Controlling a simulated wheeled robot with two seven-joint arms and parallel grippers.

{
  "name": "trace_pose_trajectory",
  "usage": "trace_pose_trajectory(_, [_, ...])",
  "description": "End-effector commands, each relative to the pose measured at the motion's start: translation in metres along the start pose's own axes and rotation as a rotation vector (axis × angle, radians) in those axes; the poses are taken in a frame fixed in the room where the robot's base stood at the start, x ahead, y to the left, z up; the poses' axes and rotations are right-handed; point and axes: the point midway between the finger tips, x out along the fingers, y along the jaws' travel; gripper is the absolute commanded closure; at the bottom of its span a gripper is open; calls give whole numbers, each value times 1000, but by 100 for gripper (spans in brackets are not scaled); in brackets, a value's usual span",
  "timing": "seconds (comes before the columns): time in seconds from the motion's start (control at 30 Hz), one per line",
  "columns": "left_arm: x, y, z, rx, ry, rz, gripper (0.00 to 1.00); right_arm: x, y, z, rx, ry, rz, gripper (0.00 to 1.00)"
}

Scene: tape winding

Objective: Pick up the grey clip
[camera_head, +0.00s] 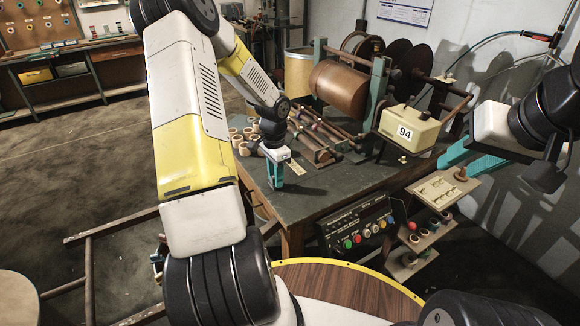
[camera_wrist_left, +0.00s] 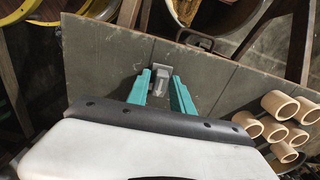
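The grey clip (camera_wrist_left: 160,79) lies on the dark tabletop in the left wrist view, between and slightly beyond the teal fingertips. My left gripper (camera_wrist_left: 158,76) points down at it with its fingers apart; a small gap seems to show on each side of the clip. In the head view my left gripper (camera_head: 276,184) is low over the table's near left part, and I cannot make out the clip there. My right gripper (camera_head: 464,161) is at the right, with teal fingers spread and nothing seen between them, partly hidden by its own arm.
Several cream rolls (camera_head: 243,142) stand left of the left gripper. Spindles (camera_head: 315,143) and a winding machine with a copper drum (camera_head: 338,88) are behind. A block marked 94 (camera_head: 409,129) is at the right. A button panel (camera_head: 358,226) hangs at the table's front edge.

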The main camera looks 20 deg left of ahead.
Motion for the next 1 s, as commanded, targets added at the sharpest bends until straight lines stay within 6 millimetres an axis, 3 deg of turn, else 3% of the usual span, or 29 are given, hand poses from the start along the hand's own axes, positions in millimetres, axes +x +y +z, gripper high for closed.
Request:
trace_pose_trajectory(0.03, [0,0,0,0,0,0,85,0,0,0,0,0,0,64])
trace_pose_trajectory(0.1, [0,0,0,0,0,0,98,0,0,0,0,0,0,64])
trace_pose_trajectory(0.13, [0,0,0,0,0,0,100,0,0,0,0,0,0,64])
trace_pose_trajectory(0.5, [-4,0,0,-1,1,-1,100,0,0,0,0,0,0,64])
trace_pose_trajectory(0.77, [-34,-1,-1,0,3,-4,100,0,0,0,0,0,0,64])
trace_pose_trajectory(1.0, [-40,24,37,-1,-2,-1,100,0,0,0,0,0,0,64])
